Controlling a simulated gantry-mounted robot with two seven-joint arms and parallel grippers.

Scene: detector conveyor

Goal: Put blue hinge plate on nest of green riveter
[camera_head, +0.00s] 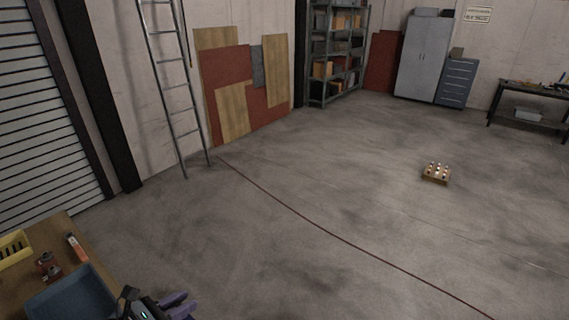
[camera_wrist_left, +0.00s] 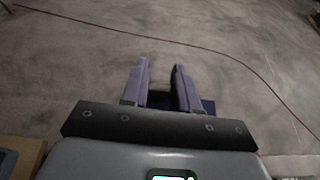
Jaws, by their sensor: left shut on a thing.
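My left gripper (camera_head: 179,304) shows at the bottom of the head view, past the right edge of a wooden table. In the left wrist view its two purple fingers (camera_wrist_left: 161,75) stand a little apart and are shut on a dark blue piece. This piece, which looks like the blue hinge plate (camera_wrist_left: 208,105), shows beside the right finger's base; most of it is hidden by the fingers and gripper body. The green riveter is not in view. My right gripper is not in view.
The wooden table (camera_head: 60,232) at lower left bears a blue tray (camera_head: 36,305), a yellow slotted holder (camera_head: 14,247), a small red-brown device (camera_head: 48,266) and an orange-handled tool (camera_head: 77,247). A low wooden block with pegs (camera_head: 436,175) stands on the floor. The floor between is open.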

